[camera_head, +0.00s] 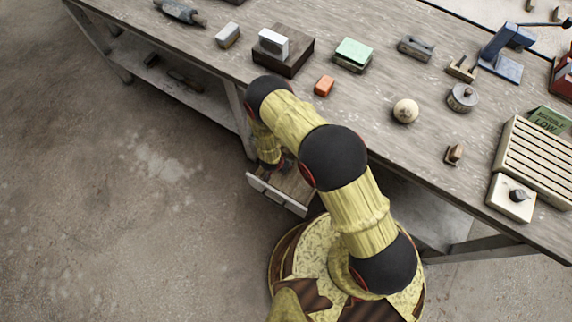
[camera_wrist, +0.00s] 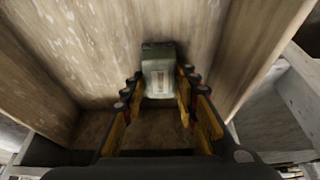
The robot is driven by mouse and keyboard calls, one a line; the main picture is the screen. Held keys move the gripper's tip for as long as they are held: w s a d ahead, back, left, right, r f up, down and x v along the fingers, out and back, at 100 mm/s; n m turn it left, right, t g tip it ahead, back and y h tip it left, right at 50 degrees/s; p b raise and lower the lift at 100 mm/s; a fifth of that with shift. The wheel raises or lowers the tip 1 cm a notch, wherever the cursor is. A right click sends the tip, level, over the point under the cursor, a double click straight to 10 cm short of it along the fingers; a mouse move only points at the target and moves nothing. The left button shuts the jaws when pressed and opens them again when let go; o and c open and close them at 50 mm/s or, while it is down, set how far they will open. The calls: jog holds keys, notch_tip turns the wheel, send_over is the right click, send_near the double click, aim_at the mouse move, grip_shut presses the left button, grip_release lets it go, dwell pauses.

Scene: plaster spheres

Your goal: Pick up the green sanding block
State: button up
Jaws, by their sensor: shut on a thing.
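A pale grey-green block (camera_wrist: 159,80) with a dark far edge stands between my gripper's fingers in the wrist view. My gripper (camera_wrist: 159,92) is shut on it, with a finger along each side. The block is inside or just above the open drawer (camera_head: 278,196) under the bench's front edge. In the head view my gripper (camera_head: 282,166) is partly hidden by my arm, and the held block cannot be made out. Another mint-green block (camera_head: 354,50) lies on the bench top, well away from my gripper.
Wooden drawer walls (camera_wrist: 265,45) stand close around my gripper.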

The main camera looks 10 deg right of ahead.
jog(key=shift+r, duration=0.5)
notch_tip(320, 180, up, 2)
jog(key=shift+r+p, duration=0.1)
jog(key=shift+p, duration=0.55)
jog(key=s+d+r+p, duration=0.5)
jog(key=s+d+r, duration=0.3)
jog(key=s, duration=0.3)
jog(key=shift+s+r, duration=0.15)
jog(key=shift+r, duration=0.75)
jog(key=shift+d, duration=0.1)
jog(key=o, duration=0.6)
jog(key=c, duration=0.6)
